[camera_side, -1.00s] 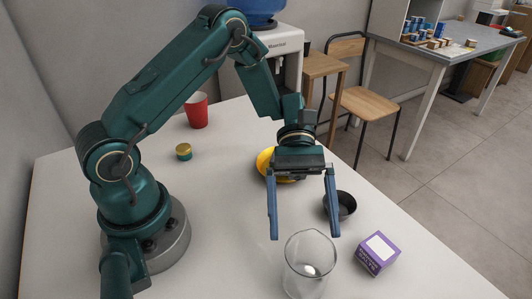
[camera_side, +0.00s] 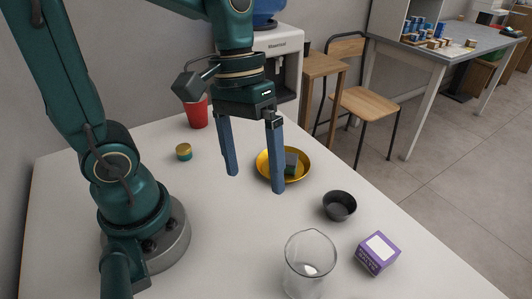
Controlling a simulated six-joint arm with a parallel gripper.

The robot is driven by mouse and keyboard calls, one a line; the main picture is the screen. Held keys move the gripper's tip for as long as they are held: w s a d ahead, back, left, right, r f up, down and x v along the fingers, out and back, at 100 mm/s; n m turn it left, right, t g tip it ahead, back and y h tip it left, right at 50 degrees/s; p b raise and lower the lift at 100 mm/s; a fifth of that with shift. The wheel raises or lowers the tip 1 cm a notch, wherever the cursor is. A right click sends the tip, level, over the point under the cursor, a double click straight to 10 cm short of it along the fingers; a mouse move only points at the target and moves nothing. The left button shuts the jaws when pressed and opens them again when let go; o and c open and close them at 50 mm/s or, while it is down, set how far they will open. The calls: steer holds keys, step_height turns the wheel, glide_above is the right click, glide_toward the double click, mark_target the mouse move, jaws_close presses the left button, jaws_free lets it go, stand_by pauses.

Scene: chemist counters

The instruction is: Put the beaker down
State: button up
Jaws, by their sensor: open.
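The clear glass beaker (camera_side: 309,268) stands upright on the white table (camera_side: 225,245) near the front, at the bottom of the side view. My gripper (camera_side: 255,183) is open and empty. It hangs above the table, up and to the left of the beaker in the picture and well apart from it. Its fingers point down and partly overlap the yellow dish in the view.
A purple box (camera_side: 378,254) lies just right of the beaker. A dark bowl (camera_side: 339,206) stands behind it. The yellow dish (camera_side: 304,162) holds a dark greenish block (camera_side: 291,163). A red cup (camera_side: 197,112) and a small gold-lidded jar (camera_side: 184,152) stand farther back.

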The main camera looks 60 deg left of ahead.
steer(key=a+r+m+t+y, duration=0.1)
steer(key=t, duration=0.1)
steer(key=s+a+m+t+y, duration=0.1)
steer(key=t, duration=0.1)
steer(key=a+r+m+t+y, duration=0.1)
steer(key=a+t, duration=0.1)
steer(key=shift+s+r+m, duration=0.25)
steer(key=shift+r+m, duration=0.05)
steer(key=shift+m, duration=0.1)
